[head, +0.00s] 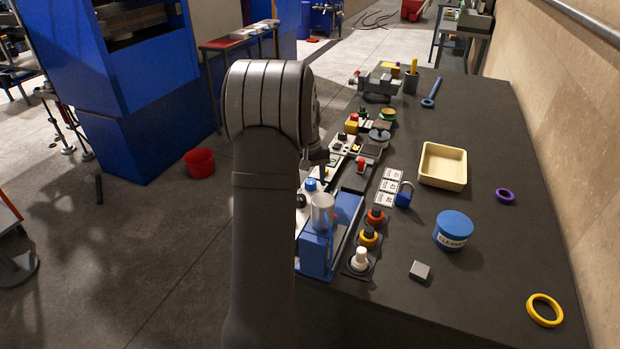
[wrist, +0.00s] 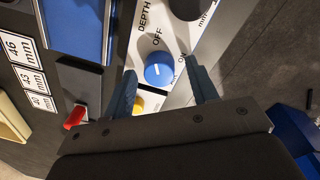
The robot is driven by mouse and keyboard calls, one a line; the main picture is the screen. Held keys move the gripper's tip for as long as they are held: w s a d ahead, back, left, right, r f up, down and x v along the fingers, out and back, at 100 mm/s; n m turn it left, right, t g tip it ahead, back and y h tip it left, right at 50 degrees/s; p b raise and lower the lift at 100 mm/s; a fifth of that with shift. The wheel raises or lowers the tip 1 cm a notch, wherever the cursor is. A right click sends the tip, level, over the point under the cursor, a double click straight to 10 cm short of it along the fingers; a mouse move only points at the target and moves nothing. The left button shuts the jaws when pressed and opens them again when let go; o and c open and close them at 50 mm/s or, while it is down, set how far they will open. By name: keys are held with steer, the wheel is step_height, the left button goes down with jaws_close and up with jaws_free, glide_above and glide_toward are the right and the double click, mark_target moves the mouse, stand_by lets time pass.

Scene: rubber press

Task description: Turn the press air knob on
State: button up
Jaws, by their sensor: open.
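The blue round knob (wrist: 158,71) sits on a white panel (wrist: 139,50) in the wrist view, with OFF printed above it and ON to its upper right. A small pale mark shows on its face, but I cannot tell clearly which label it points to. My gripper (wrist: 161,74) is open, with one dark finger on each side of the knob. Gaps show between the fingers and the knob in the picture; I cannot tell the depth. In the head view my arm hides part of the panel and most of the gripper.
A red switch (wrist: 75,117) on a dark block lies left of the fingers. A blue unit with a clear cup (head: 322,213) stands at the bench's near-left edge. A blue padlock (head: 404,196), beige tray (head: 443,165) and cleaner tub (head: 453,231) are to the right.

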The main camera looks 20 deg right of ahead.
steer(key=c, duration=1)
steer(key=shift+o, duration=0.2)
